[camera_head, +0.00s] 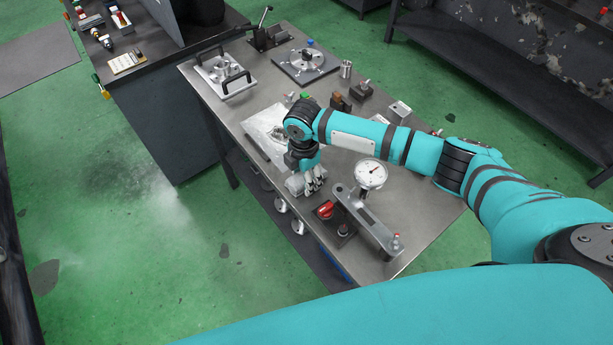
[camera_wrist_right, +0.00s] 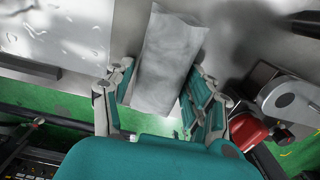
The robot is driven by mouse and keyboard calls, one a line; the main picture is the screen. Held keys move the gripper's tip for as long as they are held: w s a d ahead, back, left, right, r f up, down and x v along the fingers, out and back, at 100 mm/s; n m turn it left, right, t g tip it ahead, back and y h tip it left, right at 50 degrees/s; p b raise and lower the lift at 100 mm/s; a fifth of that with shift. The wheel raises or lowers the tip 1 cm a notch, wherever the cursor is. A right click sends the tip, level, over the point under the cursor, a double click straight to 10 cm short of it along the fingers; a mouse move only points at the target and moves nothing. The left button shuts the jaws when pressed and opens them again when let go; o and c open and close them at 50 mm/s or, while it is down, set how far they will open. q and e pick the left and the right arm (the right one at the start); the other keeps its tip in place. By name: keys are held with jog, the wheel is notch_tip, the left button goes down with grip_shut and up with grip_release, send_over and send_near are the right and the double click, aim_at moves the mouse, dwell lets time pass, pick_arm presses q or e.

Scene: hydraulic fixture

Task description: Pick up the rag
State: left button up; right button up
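The rag (camera_wrist_right: 168,62) is a pale grey folded cloth in the right wrist view. It lies near the table's front edge, lengthwise between my right gripper's fingers. In the head view a grey end of the rag (camera_head: 293,184) shows beside the fingers, and the rest is hidden by the gripper. My right gripper (camera_head: 310,182) points down over it. In the wrist view the fingers of this gripper (camera_wrist_right: 160,78) are spread on either side of the rag, with small gaps visible. My left gripper is in neither view.
On the metal table (camera_head: 365,255), a dial gauge (camera_head: 370,174) on a bar and a red-knobbed switch (camera_head: 326,209) stand right of the gripper. A shiny tray (camera_head: 262,125) lies behind left. A handled plate (camera_head: 222,75) and a round fixture (camera_head: 306,62) are farther back.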

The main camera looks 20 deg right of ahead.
jog(key=c, duration=0.7)
